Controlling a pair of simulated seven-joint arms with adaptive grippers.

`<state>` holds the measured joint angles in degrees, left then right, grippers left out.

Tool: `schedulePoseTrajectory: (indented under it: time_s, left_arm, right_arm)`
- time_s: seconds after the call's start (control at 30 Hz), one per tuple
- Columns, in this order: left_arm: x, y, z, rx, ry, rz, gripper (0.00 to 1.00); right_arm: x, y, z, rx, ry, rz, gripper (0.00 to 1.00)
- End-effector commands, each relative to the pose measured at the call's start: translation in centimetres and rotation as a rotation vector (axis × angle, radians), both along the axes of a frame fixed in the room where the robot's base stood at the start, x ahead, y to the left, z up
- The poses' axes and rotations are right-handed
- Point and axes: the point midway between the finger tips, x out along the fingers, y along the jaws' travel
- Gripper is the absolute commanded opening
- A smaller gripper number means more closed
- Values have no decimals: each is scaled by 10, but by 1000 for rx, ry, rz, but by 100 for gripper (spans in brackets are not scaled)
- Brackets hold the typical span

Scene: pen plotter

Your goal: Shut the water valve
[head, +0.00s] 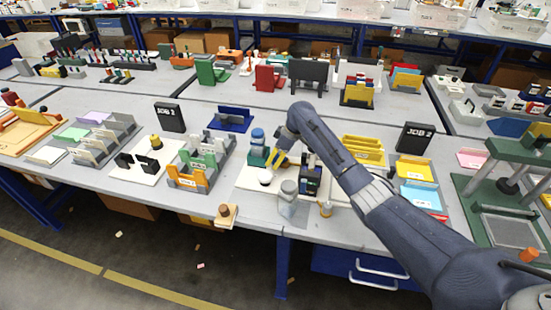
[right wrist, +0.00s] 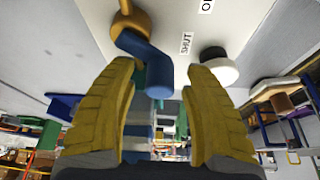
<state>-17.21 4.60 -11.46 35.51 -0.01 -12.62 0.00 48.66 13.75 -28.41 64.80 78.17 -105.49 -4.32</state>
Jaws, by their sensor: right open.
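The water valve shows in the right wrist view as a brass-coloured stem (right wrist: 130,25) with a bent blue handle (right wrist: 158,75). It stands by a pale board (right wrist: 175,18) with a printed SHUT label (right wrist: 187,43) and a second, partly cut-off label beginning with O. My right gripper (right wrist: 158,68) has its yellow fingers apart, one on each side of the blue handle in the picture; I cannot tell if either touches it. In the head view my right gripper (head: 277,163) reaches down over the white board, hiding much of the valve area. My left gripper is not in view.
A white-topped dark knob (right wrist: 215,66) sits right of the handle in the wrist view. In the head view, a blue-topped teal container (head: 257,146) and a clear grey jar (head: 288,202) stand close to the gripper.

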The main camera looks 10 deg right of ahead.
Motion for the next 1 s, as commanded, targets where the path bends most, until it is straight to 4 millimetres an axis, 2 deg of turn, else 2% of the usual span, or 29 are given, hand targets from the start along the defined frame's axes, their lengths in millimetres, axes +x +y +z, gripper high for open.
schedulePoseTrajectory:
  time_s: [0.33, 0.77, 1.0]
  left_arm:
    - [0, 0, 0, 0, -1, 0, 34]
    - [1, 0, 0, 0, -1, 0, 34]
    - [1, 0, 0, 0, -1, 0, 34]
  right_arm:
    - [0, 0, -1, 0, 0, 0, 50]
    - [0, 0, -1, 0, -1, 0, 0]
    - [0, 0, -1, 0, 0, -2, 0]
